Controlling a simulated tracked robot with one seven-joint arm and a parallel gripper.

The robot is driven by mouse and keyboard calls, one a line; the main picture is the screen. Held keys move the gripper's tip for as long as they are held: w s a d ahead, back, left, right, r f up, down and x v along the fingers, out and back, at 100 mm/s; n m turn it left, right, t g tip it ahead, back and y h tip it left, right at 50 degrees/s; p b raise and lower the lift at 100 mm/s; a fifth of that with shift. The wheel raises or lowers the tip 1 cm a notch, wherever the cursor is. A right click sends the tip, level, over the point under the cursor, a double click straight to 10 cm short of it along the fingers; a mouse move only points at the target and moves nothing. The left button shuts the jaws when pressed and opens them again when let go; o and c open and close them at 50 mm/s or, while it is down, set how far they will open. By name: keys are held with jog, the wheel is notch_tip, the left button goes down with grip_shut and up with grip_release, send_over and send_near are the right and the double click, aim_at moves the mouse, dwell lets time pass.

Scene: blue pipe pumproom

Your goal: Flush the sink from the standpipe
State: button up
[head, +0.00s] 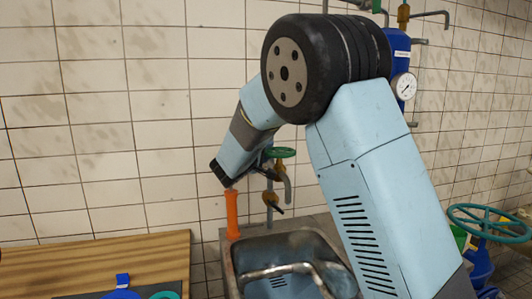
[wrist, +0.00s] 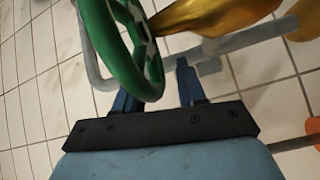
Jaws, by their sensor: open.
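The steel sink (head: 335,277) stands against the tiled wall, partly hidden by my arm. Behind it rises the standpipe (head: 270,198) with a green handwheel (head: 280,152) on top and a grey spout to its right. In the wrist view the green handwheel (wrist: 152,62) is large and close, with the brass valve body (wrist: 210,14) and a grey pipe (wrist: 235,40) beyond. My gripper (wrist: 155,80) is open. The wheel's rim overlaps the left finger in this view; I cannot tell whether they touch. In the head view my gripper (head: 262,160) is just left of the wheel.
An orange upright object (head: 232,214) stands at the sink's back left corner, below my wrist. A wooden bench (head: 130,258) with blue and green items is at left. A blue cylinder with a gauge (head: 404,86) and a large green wheel (head: 489,222) are at right.

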jog(key=c, duration=0.6)
jog(key=shift+s+f, duration=0.1)
jog(key=shift+f, duration=0.05)
grip_shut()
jog(key=shift+h, duration=0.4)
